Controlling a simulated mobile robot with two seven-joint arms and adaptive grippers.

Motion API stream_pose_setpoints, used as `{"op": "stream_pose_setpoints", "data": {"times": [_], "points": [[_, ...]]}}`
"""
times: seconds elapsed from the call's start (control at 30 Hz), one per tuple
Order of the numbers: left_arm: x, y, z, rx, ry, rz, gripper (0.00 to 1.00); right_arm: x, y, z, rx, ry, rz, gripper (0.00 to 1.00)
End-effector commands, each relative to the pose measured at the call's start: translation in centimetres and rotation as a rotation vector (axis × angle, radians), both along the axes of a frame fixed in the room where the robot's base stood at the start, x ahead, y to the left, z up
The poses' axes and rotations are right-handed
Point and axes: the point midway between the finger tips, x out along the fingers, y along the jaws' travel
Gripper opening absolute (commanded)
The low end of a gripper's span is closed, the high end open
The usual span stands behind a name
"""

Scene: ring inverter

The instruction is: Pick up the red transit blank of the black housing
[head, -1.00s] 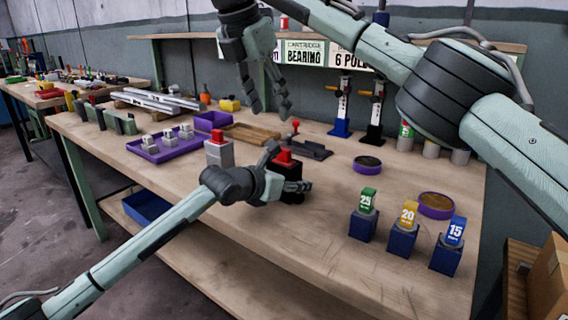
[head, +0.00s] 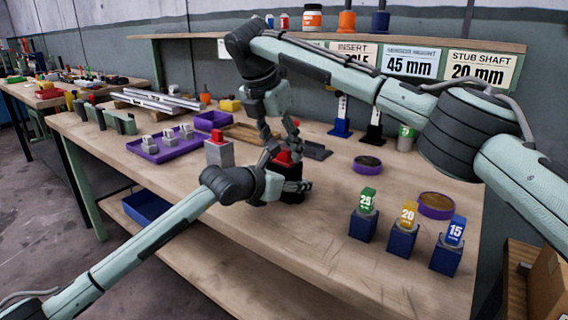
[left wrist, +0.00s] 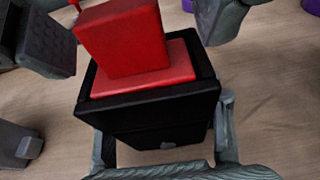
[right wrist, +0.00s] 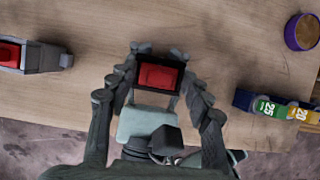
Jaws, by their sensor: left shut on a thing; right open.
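The black housing (left wrist: 150,118) stands upright on the bench near its front edge. The red transit blank (left wrist: 122,40) sits in its top, a block on a wider red base; it also shows in the right wrist view (right wrist: 158,78). My left gripper (head: 286,173) is shut on the housing's sides, below the blank. My right gripper (right wrist: 153,80) is open above the housing, pointing down. Its fingers lie on either side of the red blank, apart from it in the left wrist view. The fingers partly hide the blank in the head view.
A grey housing with a red top (head: 219,152) stands just left. A purple tray (head: 165,152) with grey parts lies behind it. Blue blocks with numbered tags (head: 363,226) stand at the right, near purple-rimmed dishes (head: 436,206). The bench's front centre is bare.

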Motion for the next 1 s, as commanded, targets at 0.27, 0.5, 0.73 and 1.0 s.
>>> {"op": "stream_pose_setpoints", "data": {"times": [0.27, 0.5, 0.73, 1.0], "points": [[0.0, 0.0, 0.0, 0.000, 0.000, 0.000, 0.09, 0.0, 0.0, 0.1, 0.000, 0.000, 0.000, 0.20], [0.0, 0.0, 0.0, 0.001, 0.001, 0.000, 0.09, 0.0, 0.0, 0.1, -0.001, -0.001, 0.000, 0.08], [0.0, 0.0, 0.0, 0.001, 0.001, 0.000, 0.09, 0.0, 0.1, 1.3, 0.000, -0.003, 0.001, 0.08], [0.0, 0.0, -0.1, 0.001, 0.001, 0.000, 0.09, 0.0, 0.1, 6.6, 0.001, -0.003, -0.001, 0.08]]}}
